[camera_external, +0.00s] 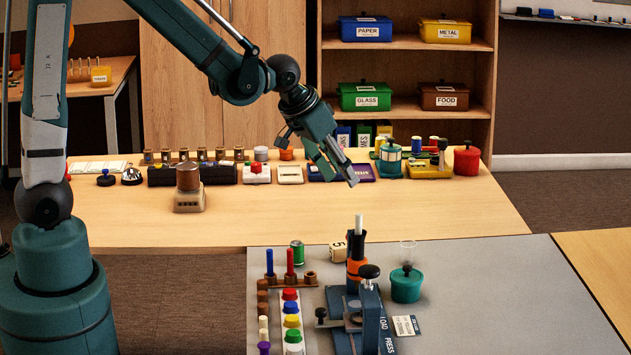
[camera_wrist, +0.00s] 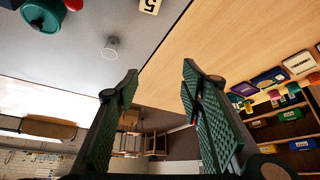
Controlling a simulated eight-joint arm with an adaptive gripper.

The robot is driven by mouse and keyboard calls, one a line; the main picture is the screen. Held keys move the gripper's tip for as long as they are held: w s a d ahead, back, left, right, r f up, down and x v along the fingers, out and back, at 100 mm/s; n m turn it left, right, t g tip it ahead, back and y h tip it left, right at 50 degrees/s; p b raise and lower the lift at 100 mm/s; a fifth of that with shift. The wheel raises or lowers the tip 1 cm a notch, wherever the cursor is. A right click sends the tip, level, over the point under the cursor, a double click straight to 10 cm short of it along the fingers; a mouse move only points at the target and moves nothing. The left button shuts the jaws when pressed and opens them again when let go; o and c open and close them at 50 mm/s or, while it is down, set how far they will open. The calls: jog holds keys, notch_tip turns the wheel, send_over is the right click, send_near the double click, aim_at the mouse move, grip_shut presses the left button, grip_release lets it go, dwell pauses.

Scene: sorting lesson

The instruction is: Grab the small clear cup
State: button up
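The small clear cup (camera_external: 407,247) stands on the grey table, just behind the teal lidded pot (camera_external: 406,286) in the external view. The cup also shows in the wrist view (camera_wrist: 110,46), left of my fingers and apart from them. It is see-through, so its outline is faint.
A white number cube (camera_external: 339,251), a green can (camera_external: 297,253) and a blue press (camera_external: 362,318) with an orange-banded cylinder stand left of the cup. The grey table (camera_external: 500,290) is clear to the right. A wooden table (camera_external: 330,218) holding several items lies behind.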

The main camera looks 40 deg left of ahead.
jog(key=m+p, duration=0.1)
jog(key=p, duration=0.1)
send_near(408, 248)
jog(key=w+a+f, duration=0.2)
jog(key=w, duration=0.1)
jog(key=shift+w+d+f+h, duration=0.1)
jog(key=shift+d+f+h, duration=0.2)
jog(key=shift+d, duration=0.2)
jog(key=shift+x, duration=1.35)
jog(key=shift+f, duration=0.15)
jog(key=shift+b+x, duration=1)
jog(key=shift+x, duration=1.45)
jog(key=shift+f, duration=0.1)
jog(key=shift+c, duration=0.3)
